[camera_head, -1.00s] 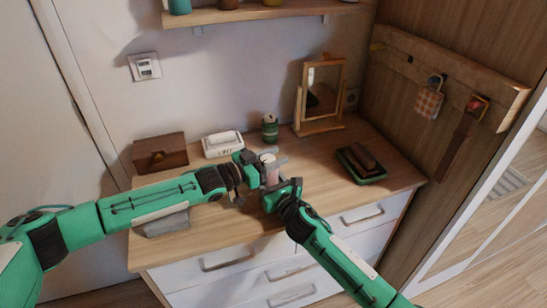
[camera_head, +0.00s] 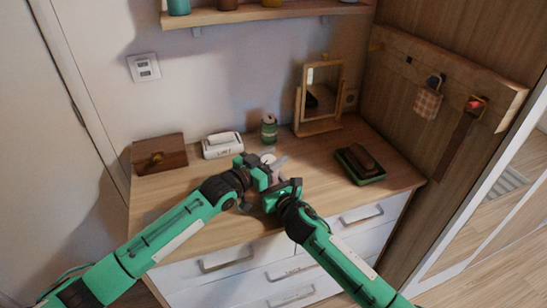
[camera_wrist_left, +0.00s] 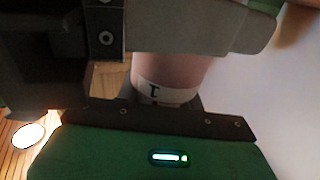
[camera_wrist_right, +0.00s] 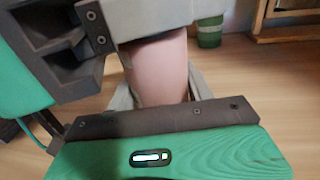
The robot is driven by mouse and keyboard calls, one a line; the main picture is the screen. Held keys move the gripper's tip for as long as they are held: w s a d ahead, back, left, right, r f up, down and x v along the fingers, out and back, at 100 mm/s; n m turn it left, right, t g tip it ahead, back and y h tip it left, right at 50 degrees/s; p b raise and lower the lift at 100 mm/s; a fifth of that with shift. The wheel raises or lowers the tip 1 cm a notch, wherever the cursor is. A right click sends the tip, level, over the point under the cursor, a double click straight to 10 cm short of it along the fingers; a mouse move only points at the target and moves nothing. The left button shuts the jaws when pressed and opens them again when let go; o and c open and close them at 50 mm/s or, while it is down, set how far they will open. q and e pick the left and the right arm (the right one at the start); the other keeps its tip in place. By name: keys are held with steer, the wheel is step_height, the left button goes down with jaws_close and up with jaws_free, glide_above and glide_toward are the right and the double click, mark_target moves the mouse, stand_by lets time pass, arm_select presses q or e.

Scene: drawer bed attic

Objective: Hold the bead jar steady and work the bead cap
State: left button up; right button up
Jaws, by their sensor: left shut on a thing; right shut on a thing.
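The bead jar (camera_wrist_right: 160,70) is a pinkish cylinder. It stands upright over the front middle of the dresser top, between my two grippers. A white label with dark lettering shows on the jar (camera_wrist_left: 165,93) in the left wrist view. The pale round bead cap (camera_head: 268,158) shows at its top in the head view. My left gripper (camera_head: 272,168) is shut at the top of the jar, around the cap. My right gripper (camera_head: 281,187) is shut on the jar's body, lower and nearer the front. Fingers hide much of the jar and its base.
A green can (camera_head: 269,128), a white box (camera_head: 222,146) and a brown wooden box (camera_head: 160,153) stand behind. A mirror (camera_head: 321,92) is at the back, and a dark green tray (camera_head: 373,178) with a brown item is at right. The right front of the dresser top (camera_head: 335,205) is clear.

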arm_select(q)
steer(key=shift+a+n, duration=0.1)
steer(key=shift+n, duration=0.2)
arm_select(e)
steer(key=shift+s+a+f, duration=0.1)
steer(key=shift+s+a, duration=0.05)
steer(key=shift+a, duration=0.05)
arm_select(q)
steer(key=shift+a, duration=0.1)
steer(key=o, duration=1)
arm_select(e)
steer(key=shift+d, duration=0.1)
arm_select(q)
steer(key=v, duration=1.2)
arm_select(e)
steer(key=shift+d, duration=0.1)
steer(key=o, duration=1.1)
